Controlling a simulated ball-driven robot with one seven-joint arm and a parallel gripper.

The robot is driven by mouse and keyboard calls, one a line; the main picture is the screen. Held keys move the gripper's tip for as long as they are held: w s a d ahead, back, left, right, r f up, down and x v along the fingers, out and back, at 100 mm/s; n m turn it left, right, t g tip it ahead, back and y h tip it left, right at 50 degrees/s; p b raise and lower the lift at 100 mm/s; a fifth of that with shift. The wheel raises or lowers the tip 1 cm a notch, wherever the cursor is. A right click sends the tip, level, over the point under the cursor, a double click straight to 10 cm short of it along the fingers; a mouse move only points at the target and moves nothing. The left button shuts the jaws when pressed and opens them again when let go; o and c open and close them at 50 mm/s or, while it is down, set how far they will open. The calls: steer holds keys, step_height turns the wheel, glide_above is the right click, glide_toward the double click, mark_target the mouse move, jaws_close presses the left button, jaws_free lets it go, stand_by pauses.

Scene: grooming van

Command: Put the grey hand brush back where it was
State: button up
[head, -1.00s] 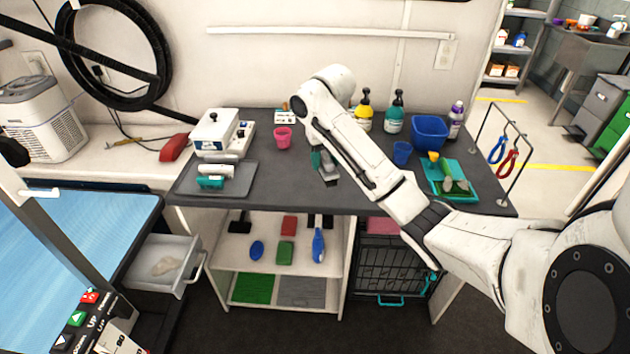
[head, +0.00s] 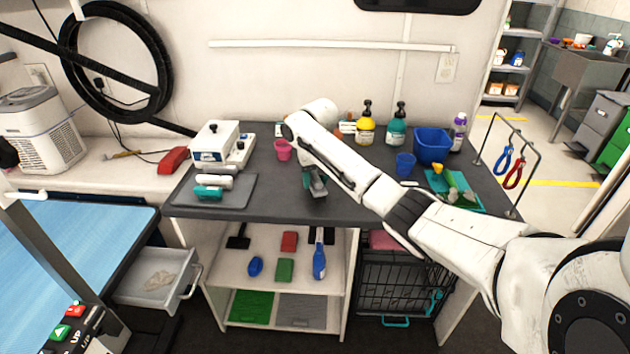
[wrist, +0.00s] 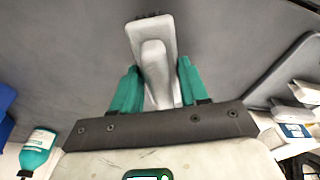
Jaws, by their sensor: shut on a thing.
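The grey hand brush (wrist: 153,45) is between the two teal fingers of my gripper (wrist: 158,78) in the wrist view, with its pale handle towards the palm. My gripper is shut on it. In the head view my gripper (head: 314,180) is over the dark counter (head: 270,195), near its front edge, partly hidden by my arm. The brush (head: 318,193) shows there as a small grey shape below the fingers. I cannot tell whether it touches the counter.
On the counter are a grey tray (head: 240,193) at left, a pink cup (head: 283,150), a blue cup (head: 405,164), bottles (head: 397,125) and a blue bin (head: 432,147). An open drawer (head: 150,285) juts out at left.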

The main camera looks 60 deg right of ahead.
steer(key=shift+f, duration=0.55)
steer(key=shift+f, duration=0.15)
steer(key=o, duration=1)
